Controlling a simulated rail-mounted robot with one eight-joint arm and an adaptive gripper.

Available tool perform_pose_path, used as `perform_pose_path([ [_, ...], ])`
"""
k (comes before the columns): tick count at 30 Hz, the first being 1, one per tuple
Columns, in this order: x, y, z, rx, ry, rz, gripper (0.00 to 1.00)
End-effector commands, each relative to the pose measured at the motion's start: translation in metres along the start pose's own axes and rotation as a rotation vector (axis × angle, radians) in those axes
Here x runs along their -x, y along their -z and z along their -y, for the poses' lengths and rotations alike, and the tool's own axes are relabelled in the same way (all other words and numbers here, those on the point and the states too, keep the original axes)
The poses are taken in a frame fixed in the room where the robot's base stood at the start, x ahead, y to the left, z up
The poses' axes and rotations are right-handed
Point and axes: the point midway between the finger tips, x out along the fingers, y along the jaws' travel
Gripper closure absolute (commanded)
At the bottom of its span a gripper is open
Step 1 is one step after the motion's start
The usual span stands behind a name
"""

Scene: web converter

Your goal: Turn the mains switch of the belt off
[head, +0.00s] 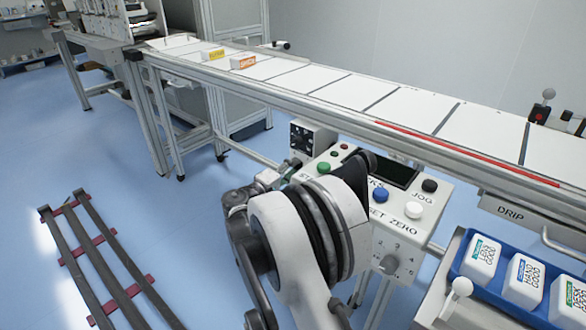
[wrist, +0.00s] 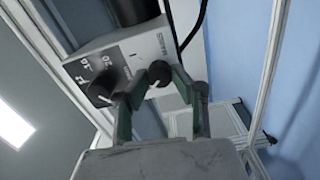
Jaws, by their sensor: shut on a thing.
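In the wrist view a grey control box (wrist: 125,62) carries two black rotary knobs. The knob (wrist: 158,74) beside the lettering that seems to read MAINS is the mains switch. My gripper (wrist: 158,80) has its green-edged fingers on either side of this knob and is shut on it. A pale mark shows on the knob, but I cannot tell which position it points to. The other knob (wrist: 101,88), with numbers around it, is to the left, outside the fingers. In the head view my arm hides the gripper and the mains switch.
In the head view a white panel (head: 400,228) with coloured buttons stands beneath the conveyor belt (head: 408,103). A blue tray (head: 466,268) of white labelled blocks is at right. A dark rack (head: 103,260) lies at left on open blue floor.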

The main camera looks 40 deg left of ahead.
Motion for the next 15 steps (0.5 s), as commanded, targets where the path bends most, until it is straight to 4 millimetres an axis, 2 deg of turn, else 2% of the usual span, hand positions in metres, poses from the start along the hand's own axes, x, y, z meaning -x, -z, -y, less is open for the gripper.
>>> perform_pose_path([
  [6,0.0004,-0.0003,0.0006,0.092,0.0,0.001,1.0],
  [15,0.0004,-0.0003,0.0007,0.139,0.0,0.001,1.0],
])
